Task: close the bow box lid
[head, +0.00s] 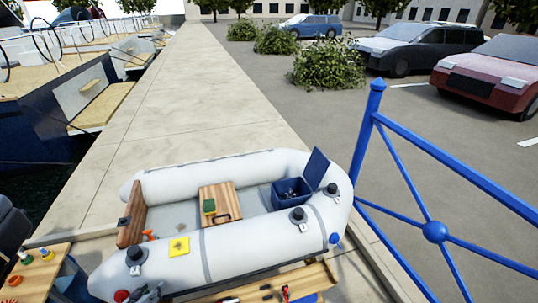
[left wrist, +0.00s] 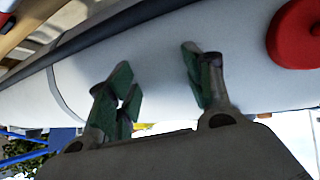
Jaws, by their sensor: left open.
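The blue bow box (head: 290,196) sits inside the grey inflatable dinghy at its right end. Its blue lid (head: 316,169) stands raised and tilted on the box's right side, so the box is open. Some small grey items show inside it. My left gripper (head: 151,291) is low at the near left end of the dinghy, far from the box. In the left wrist view my left gripper (left wrist: 156,66) has its two green-padded fingers apart with nothing between them, in front of the pale dinghy tube. My right gripper is not in view.
The dinghy tube (head: 245,243) lies between my left gripper and the box. A wooden seat (head: 217,200) crosses the dinghy. A blue railing (head: 366,140) stands to the right. A wooden table (head: 38,277) with small items is at left; a wooden bench (head: 310,278) with tools is in front.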

